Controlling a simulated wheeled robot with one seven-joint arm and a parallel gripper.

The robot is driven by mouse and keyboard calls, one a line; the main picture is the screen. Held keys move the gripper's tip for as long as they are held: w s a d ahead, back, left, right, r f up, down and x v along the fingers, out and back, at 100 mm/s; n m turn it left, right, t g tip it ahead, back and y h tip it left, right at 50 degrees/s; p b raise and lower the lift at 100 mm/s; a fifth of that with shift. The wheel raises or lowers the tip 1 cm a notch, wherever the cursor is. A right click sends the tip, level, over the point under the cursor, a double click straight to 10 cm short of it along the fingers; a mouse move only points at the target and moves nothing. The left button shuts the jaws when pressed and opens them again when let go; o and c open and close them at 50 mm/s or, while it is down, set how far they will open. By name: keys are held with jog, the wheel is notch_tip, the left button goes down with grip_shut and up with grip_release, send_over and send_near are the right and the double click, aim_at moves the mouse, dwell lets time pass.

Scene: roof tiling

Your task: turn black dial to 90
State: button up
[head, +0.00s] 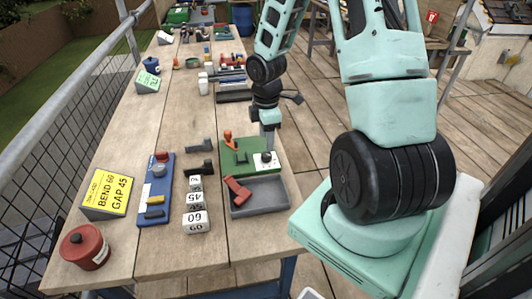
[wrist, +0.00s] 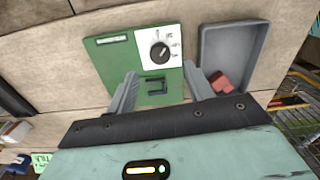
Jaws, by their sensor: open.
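The black dial (wrist: 159,52) sits on a white plate (wrist: 147,37) with small printed marks, mounted on a green board (wrist: 115,60). I cannot read which mark the dial points to. The dial (head: 266,157) and the green board (head: 231,148) also show in the head view, at the middle of the bench. My gripper (wrist: 160,70) is open and empty, its two fingers spread to either side of the board area just below the dial in the wrist view. In the head view my gripper (head: 268,143) points down over the white plate. Whether it touches anything is unclear.
A grey tray (head: 270,195) holding a red piece (head: 236,190) adjoins the board. A yellow sign reading BEND 60 GAP 45 (head: 107,194), a blue block (head: 155,205), white number blocks (head: 195,221) and a red pot (head: 85,247) stand to the left.

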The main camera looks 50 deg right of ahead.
aim_at(266, 154)
notch_tip(266, 154, down, 6)
jog(key=shift+f, duration=0.15)
dwell(0.3)
jog(key=c, duration=1)
